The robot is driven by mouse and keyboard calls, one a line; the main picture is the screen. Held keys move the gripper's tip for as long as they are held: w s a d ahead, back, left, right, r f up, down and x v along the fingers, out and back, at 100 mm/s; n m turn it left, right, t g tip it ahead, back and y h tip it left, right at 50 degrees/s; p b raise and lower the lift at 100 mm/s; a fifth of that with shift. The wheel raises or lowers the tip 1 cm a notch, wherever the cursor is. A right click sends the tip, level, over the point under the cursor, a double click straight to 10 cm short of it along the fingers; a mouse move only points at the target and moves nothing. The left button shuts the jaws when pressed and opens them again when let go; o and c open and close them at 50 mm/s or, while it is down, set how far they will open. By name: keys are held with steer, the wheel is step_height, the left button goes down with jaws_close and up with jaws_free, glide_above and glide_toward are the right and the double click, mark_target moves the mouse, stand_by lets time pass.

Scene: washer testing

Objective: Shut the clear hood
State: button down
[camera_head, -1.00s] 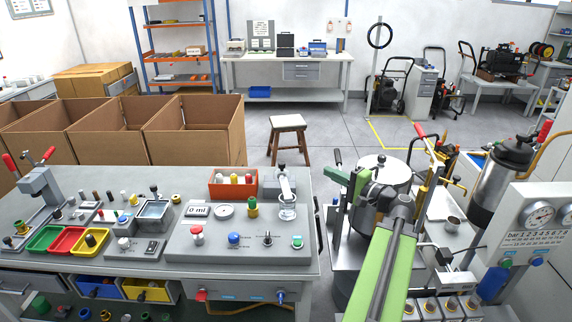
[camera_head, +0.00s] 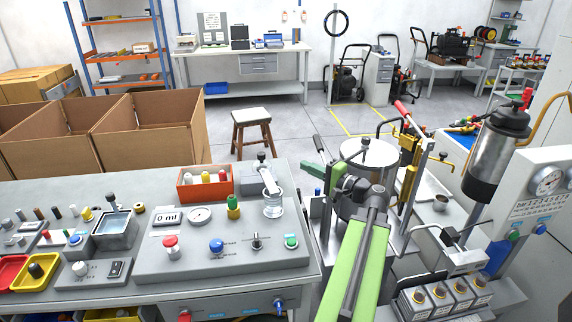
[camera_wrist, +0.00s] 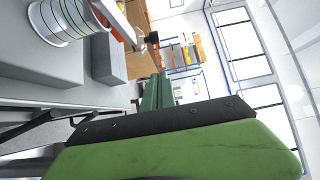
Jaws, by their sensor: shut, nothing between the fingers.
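I cannot pick out a clear hood with certainty. A small clear, ringed cylinder (camera_head: 273,206) with a white arm over it stands at the back right of the grey panel on the left bench; it also shows at the top left of the wrist view (camera_wrist: 62,18). My gripper (camera_head: 318,177) is to the right of this cylinder, past the bench's right edge, in front of a round metal vessel (camera_head: 368,158). Its green fingers, also in the wrist view (camera_wrist: 157,92), are shut and empty. They touch nothing that I can make out.
An orange-red bin (camera_head: 206,188) and a grey block stand behind the panel (camera_head: 150,262). Metal posts with red-tipped levers and a gauge box (camera_head: 540,195) crowd the right. A stool (camera_head: 251,130) stands on open floor beyond, with cardboard boxes (camera_head: 150,128) at left.

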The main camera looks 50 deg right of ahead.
mark_target(266, 171)
steer(key=w+a, duration=0.3)
steer(key=w, duration=0.9)
steer(key=shift+d, duration=0.1)
